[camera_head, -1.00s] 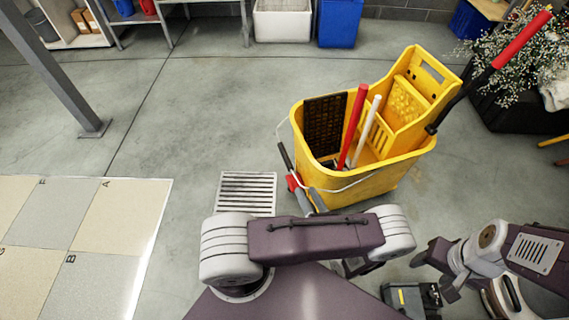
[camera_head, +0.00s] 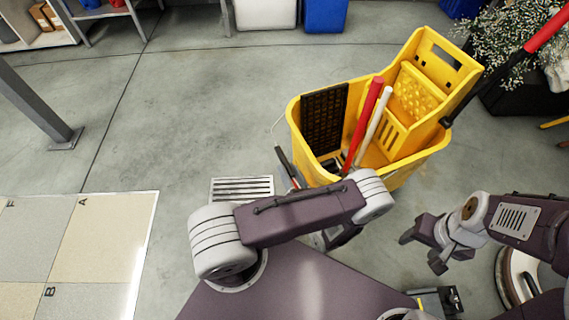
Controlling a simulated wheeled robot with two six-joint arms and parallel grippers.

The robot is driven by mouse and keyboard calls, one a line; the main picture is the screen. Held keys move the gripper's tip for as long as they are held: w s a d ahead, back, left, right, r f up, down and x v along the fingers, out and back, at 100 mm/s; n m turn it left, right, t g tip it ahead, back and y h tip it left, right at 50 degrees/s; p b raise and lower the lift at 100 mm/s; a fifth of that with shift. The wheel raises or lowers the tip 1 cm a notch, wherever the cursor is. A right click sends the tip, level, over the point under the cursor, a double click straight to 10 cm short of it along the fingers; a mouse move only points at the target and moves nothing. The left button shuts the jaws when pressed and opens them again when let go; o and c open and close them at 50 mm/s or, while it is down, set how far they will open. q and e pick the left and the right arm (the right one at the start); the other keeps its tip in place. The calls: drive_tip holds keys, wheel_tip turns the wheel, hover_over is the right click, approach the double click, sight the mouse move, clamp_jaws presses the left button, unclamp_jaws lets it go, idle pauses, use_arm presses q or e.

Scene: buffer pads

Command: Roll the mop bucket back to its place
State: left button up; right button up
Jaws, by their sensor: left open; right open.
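The yellow mop bucket (camera_head: 405,176) stands on the floor right of centre, with a yellow wringer (camera_head: 430,75) at its right side. A red stick and a pale stick stand in it. A long dark handle with a red grip (camera_head: 546,30) slants up to the right from it. My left arm crosses in front of the bucket's lower part. My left gripper (camera_head: 341,238) is mostly hidden beneath that arm, close to the bucket's near side; I cannot see whether it touches. My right gripper (camera_head: 425,250) is open and empty, below right of the bucket, apart from it.
A floor grate (camera_head: 242,187) lies left of the bucket, and lettered floor panels (camera_head: 100,235) lie at lower left. A grey post (camera_head: 35,105) stands at left. A leafy plant (camera_head: 520,50) is close on the right. Bins (camera_head: 325,14) line the back. The middle-left floor is clear.

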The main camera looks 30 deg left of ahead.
sight(285, 163)
use_arm(q)
drive_tip(key=b+x, duration=0.1)
drive_tip(key=x, duration=0.2)
drive_tip(key=shift+f, duration=0.2)
drive_tip(key=shift+w+a+r, duration=0.2)
drive_tip(key=shift+w+a, duration=0.25)
clamp_jaws()
idle(0.8)
